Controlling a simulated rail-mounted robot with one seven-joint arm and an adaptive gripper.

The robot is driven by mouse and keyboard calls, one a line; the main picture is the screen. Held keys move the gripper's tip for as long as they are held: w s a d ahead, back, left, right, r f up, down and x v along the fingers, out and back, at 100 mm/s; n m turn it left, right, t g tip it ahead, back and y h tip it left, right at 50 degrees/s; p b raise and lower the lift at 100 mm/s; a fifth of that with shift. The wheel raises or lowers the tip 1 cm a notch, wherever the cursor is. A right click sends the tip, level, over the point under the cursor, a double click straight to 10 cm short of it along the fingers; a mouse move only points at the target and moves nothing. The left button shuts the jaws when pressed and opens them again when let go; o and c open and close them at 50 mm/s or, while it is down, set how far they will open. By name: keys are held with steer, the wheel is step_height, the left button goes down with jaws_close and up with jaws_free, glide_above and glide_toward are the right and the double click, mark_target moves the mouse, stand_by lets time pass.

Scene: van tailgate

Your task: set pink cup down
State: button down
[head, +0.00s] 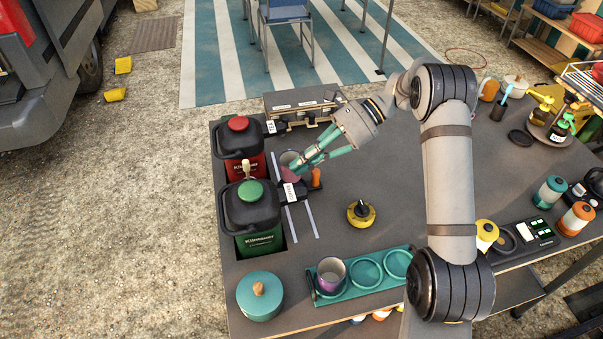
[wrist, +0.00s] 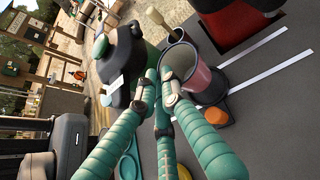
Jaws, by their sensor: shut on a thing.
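The pink cup (head: 288,158) is upright, with a grey inside, at the right side of the red and green dispensers. My gripper (head: 298,164) comes from the upper right, and its teal fingers are shut on the cup. In the wrist view the pink cup (wrist: 207,83) shows its open rim, with the fingers (wrist: 168,85) against its near side. A dark surface shows beneath the cup; I cannot tell whether the cup touches it. Part of the cup is hidden by the fingers.
The red dispenser (head: 239,140) and the green dispenser (head: 252,215) stand close on the left. An orange-topped piece (head: 316,178) is just right of the cup. A teal tray (head: 343,293) holds a purple-grey cup (head: 331,273). A yellow round item (head: 361,214) sits mid-table, with bare table around it.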

steer(key=shift+f, duration=2)
steer(key=shift+f, duration=0.1)
steer(key=c, duration=2.4)
jaws_free()
steer(key=shift+f, duration=0.15)
steer(key=o, duration=0.5)
steer(key=shift+r+p, duration=0.3)
steer(key=v, duration=1.2)
